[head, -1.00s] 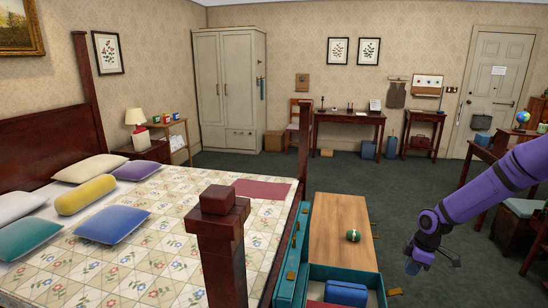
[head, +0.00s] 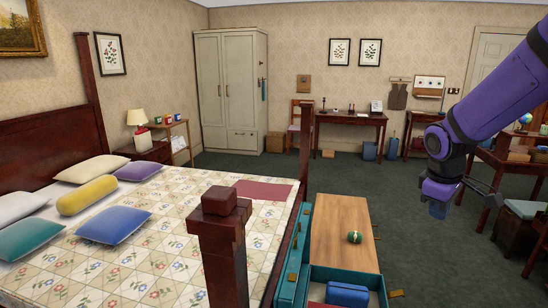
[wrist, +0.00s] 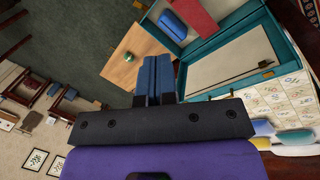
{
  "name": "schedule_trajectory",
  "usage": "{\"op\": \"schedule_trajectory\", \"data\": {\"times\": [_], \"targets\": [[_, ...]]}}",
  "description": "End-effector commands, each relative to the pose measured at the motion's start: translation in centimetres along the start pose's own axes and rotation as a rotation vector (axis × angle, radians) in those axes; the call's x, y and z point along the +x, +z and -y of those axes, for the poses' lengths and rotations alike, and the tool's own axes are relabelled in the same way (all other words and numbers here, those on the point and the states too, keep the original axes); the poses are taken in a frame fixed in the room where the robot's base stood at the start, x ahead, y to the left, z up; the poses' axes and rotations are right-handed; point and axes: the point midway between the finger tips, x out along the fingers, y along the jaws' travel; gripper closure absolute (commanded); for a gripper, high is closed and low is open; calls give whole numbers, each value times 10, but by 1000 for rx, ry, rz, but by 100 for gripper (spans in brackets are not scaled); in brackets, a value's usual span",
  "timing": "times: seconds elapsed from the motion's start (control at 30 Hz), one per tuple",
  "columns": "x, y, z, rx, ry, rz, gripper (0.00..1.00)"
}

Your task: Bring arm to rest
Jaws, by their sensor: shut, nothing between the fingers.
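My purple arm reaches in from the right in the head view. My gripper (head: 438,210) hangs over the carpet, to the right of the wooden bench top and apart from everything around it. In the wrist view my gripper (wrist: 154,62) shows its two blue fingers pressed together with nothing between them.
A wooden top (head: 342,222) bears a green banded ball (head: 354,237). An open teal case (head: 300,258) holds a blue item (head: 347,295). The quilted bed (head: 150,255) fills the left, with a dark bedpost (head: 222,245) close in front.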

Motion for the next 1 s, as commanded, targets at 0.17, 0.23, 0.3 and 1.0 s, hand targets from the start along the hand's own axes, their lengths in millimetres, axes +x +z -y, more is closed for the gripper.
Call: {"op": "schedule_trajectory", "data": {"times": [0.17, 0.23, 0.3, 1.0], "targets": [[-49, 20, 25, 124, 43, -40, 100], [-65, 29, 35, 174, 54, -60, 100], [-81, 38, 46, 224, 60, -83, 100], [-164, 137, 153, 646, -58, -366, 100]]}}
